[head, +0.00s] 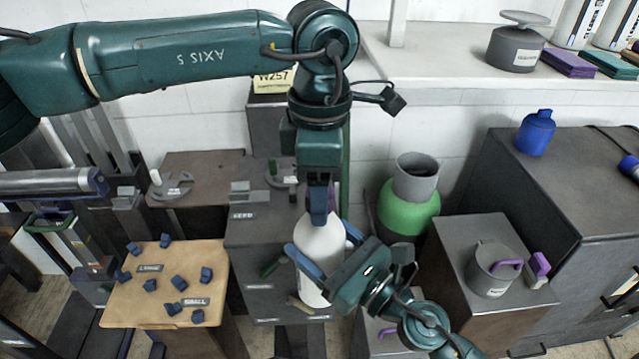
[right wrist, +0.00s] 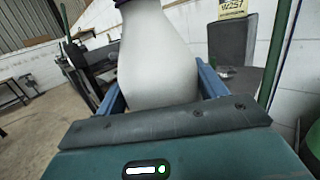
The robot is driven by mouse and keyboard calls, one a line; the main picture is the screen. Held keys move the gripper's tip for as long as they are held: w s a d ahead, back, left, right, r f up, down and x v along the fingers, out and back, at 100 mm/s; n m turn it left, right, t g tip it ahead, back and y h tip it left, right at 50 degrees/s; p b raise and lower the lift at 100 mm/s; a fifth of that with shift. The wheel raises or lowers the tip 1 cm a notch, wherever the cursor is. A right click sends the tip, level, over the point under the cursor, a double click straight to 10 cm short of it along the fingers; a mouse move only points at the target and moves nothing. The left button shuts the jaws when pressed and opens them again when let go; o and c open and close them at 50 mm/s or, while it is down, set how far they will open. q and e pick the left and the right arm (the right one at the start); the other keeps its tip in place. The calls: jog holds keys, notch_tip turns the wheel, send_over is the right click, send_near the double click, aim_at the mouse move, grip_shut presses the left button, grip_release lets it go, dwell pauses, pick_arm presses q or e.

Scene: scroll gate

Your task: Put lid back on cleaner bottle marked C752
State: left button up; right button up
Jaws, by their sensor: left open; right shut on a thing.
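A white cleaner bottle (head: 319,262) stands roughly upright between the blue fingers of my right gripper (head: 325,248), which is shut on its body. The bottle also fills the middle of the right wrist view (right wrist: 157,60); no C752 marking is readable on it. My left gripper (head: 320,212) points straight down at the bottle's top and is open. Its fingers hide the bottle's mouth. A bit of purple shows beside these fingers, and a dark blue-purple edge shows at the bottle's top in the right wrist view; I cannot tell whether this is the lid.
A wooden-topped stand (head: 150,300) with several small blue pieces is at the left. A green cylinder (head: 405,210) stands behind to the right. A grey mug (head: 493,270) sits on a cabinet at the right. A blue bottle (head: 535,133) stands on a larger cabinet.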

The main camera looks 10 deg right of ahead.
pick_arm(q)
notch_tip(320, 180, up, 12)
dwell(0.4)
jog(key=shift+f, duration=0.15)
